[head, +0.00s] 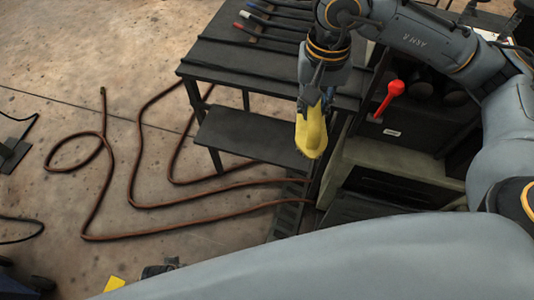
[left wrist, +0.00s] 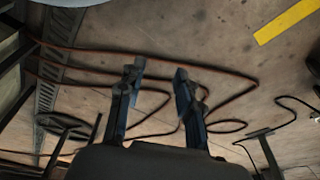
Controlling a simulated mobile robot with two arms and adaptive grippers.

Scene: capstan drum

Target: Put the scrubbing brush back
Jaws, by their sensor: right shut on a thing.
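The scrubbing brush (head: 311,131) is yellow and hangs nearly upright below my right gripper (head: 317,93) in the head view. My right gripper is shut on its upper end. The brush appears in front of the near edge of the dark metal table (head: 240,65); its exact height is hard to tell.
A lower dark shelf (head: 250,138) is under the table. Pens or tools with coloured ends (head: 245,14) lie on the tabletop. A red-knobbed lever (head: 394,90) rises from the machine on the right. A brown rope (head: 135,150) loops over the floor at left.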

